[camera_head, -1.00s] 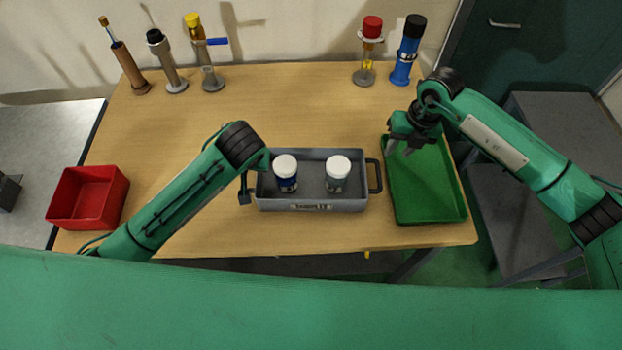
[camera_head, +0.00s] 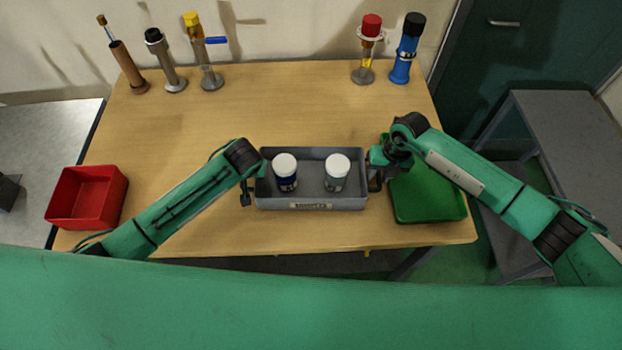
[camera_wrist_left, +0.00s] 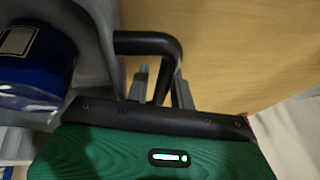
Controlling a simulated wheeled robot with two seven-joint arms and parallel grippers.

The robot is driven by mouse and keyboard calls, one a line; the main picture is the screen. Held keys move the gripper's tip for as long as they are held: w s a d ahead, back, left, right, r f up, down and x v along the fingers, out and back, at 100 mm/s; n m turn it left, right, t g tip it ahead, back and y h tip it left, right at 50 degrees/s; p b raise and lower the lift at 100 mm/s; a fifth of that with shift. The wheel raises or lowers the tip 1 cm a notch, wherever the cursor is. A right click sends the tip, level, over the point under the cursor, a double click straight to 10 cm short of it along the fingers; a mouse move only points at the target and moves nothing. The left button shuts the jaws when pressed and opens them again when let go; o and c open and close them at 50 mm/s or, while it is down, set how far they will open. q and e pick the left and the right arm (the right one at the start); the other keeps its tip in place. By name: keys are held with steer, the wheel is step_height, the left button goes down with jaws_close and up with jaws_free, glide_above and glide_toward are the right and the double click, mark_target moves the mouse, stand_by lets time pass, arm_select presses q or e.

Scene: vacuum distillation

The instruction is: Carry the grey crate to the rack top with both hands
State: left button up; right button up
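The grey crate (camera_head: 311,203) stands on the wooden table and holds two white-capped jars, one blue (camera_head: 285,177) and one clear-sided (camera_head: 336,177). My left gripper (camera_head: 246,193) is at the crate's left end. In the left wrist view its two fingers (camera_wrist_left: 160,88) stand apart on either side of the crate's black handle (camera_wrist_left: 150,42), with a gap visible on one side. My right gripper (camera_head: 376,180) is at the crate's right handle, which it mostly hides; its fingers are too small to judge. A grey rack (camera_head: 565,115) with a flat, bare top stands at the right.
A green tray (camera_head: 430,206) lies right of the crate, beneath my right arm. A red bin (camera_head: 88,198) sits at the table's left. Several tall items, including a blue cylinder (camera_head: 405,50), line the back edge. The table (camera_head: 300,105) behind the crate is clear.

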arm_select(q)
steer(key=shift+w+a+f, duration=0.1)
steer(key=shift+w+f, duration=0.05)
steer(key=shift+f, duration=0.2)
arm_select(e)
steer(key=shift+f, duration=0.4)
arm_select(q)
steer(key=c, duration=0.4)
arm_select(e)
steer(key=c, duration=0.4)
arm_select(q)
jaws_close()
arm_select(e)
jaws_close()
arm_select(q)
steer(key=shift+r, duration=0.3)
arm_select(e)
steer(key=shift+r, duration=0.3)
